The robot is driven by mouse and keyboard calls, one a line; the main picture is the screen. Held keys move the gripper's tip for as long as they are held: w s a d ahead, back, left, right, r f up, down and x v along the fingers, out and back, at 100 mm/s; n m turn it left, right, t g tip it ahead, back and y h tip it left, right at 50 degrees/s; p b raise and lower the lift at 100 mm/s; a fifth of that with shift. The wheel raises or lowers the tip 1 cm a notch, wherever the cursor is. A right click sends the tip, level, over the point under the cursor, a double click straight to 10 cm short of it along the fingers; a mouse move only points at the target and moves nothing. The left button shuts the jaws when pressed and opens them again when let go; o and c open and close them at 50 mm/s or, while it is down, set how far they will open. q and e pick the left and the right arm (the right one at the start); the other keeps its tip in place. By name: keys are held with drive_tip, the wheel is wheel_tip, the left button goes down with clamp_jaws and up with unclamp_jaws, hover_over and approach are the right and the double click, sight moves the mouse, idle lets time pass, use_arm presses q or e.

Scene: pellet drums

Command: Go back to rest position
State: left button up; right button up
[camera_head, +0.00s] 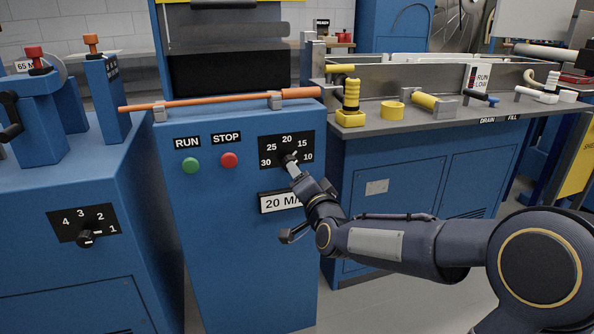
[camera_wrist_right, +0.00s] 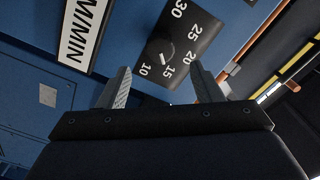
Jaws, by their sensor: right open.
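My right arm reaches in from the right in the head view. Its gripper (camera_head: 291,166) is at the front of the blue cabinet, over the lower part of the black dial plate marked 10 to 30 (camera_head: 286,149). In the right wrist view the two grey fingers of the gripper (camera_wrist_right: 160,88) are spread apart with nothing between them. The dial knob (camera_wrist_right: 167,58) shows beyond the fingertips, and I see no finger touching it. The knob's pointer lies near the 15 side. My left gripper is not in view.
The cabinet has a green RUN button (camera_head: 191,165), a red STOP button (camera_head: 229,160) and a partly covered "20 M/" label (camera_head: 280,202). A second dial (camera_head: 85,239) is on the left cabinet. Yellow fittings (camera_head: 350,105) stand on the right bench. Floor shows at lower right.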

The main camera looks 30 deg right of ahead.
drive_tip(key=shift+v, duration=0.8)
drive_tip(key=s+a+f+n+g+y, duration=0.3)
drive_tip(key=s+a+f+n+g, duration=0.15)
drive_tip(key=s, duration=0.55)
drive_tip(key=s+a+f+n+g+y, duration=0.25)
drive_tip(key=s+a+f+n, duration=0.2)
drive_tip(key=s, duration=0.45)
drive_tip(key=s+a+f+n+g+y, duration=0.3)
drive_tip(key=s+a+f+g, duration=0.25)
drive_tip(key=s, duration=0.45)
wheel_tip(320, 180, up, 37)
drive_tip(key=p, duration=3.6)
drive_tip(key=shift+w+a+f+t+p, duration=0.15)
drive_tip(key=shift+w+t+p, duration=0.1)
drive_tip(key=shift+t+p, duration=0.1)
